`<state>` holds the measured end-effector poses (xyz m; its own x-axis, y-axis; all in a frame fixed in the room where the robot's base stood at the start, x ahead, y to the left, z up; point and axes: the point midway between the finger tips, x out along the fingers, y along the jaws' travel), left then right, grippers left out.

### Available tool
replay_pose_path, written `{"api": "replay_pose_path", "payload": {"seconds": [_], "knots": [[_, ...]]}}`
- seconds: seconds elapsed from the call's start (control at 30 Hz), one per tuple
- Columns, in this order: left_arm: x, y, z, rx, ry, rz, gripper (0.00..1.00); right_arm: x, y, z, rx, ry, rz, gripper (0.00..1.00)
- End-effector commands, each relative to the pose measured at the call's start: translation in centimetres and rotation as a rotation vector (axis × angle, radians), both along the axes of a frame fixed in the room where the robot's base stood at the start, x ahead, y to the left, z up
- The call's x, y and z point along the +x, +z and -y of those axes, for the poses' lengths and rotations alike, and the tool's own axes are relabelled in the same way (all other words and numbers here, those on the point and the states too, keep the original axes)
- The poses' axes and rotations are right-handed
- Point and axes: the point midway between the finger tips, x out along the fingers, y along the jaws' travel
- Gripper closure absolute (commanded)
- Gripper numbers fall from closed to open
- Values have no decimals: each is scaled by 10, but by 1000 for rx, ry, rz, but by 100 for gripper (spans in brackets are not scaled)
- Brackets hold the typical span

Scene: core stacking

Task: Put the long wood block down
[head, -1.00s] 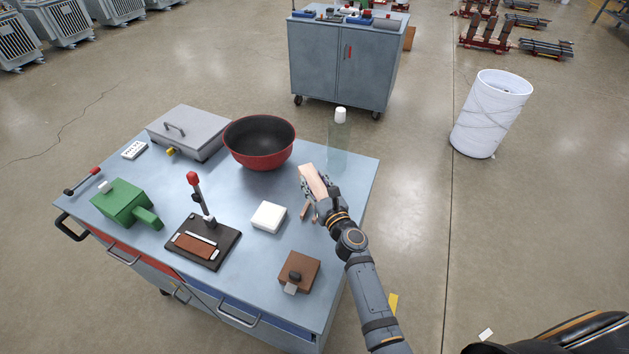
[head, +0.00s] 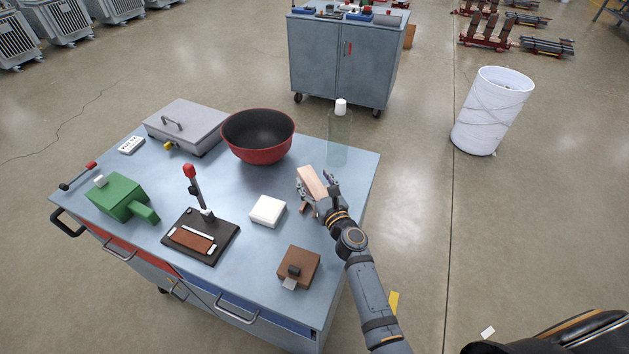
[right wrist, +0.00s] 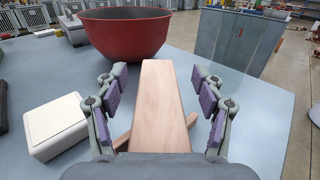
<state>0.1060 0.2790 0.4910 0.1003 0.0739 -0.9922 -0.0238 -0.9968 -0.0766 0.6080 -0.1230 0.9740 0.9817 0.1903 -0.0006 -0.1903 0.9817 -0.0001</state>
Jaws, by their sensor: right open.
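The long wood block (head: 312,183) is pale and lies between the spread fingers of my right gripper (head: 318,190), on the right part of the blue-grey table (head: 345,240). In the right wrist view the block (right wrist: 160,100) points away from me, with a gap on each side to the purple-padded fingers of the open gripper (right wrist: 160,98). Darker, thinner wood pieces (right wrist: 123,141) show partly under or beside the block, so I cannot tell whether it rests on them or on the table. My left gripper is out of view.
A red bowl (head: 258,150) stands beyond the block, with a clear bottle (head: 339,140) to its right. A white block (head: 268,211) is to the left and a brown box (head: 298,266) nearer. A black press (head: 200,236) and green device (head: 122,200) stand farther left.

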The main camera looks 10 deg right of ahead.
Motion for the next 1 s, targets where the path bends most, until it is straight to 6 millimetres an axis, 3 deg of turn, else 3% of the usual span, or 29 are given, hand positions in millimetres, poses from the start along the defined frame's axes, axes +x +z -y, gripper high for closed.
{"api": "replay_pose_path", "payload": {"seconds": [0.17,0.27,0.5,0.7,1.0], "knots": [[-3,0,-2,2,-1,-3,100,-3,-1,0,0,0,-2,31],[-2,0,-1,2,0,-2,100,-15,-2,3,-1,-1,-4,31],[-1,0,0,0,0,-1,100,-72,-2,14,-2,-1,-5,31],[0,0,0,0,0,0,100,-107,-1,21,-1,1,-3,31],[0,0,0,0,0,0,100,-118,0,23,0,0,0,31]]}}
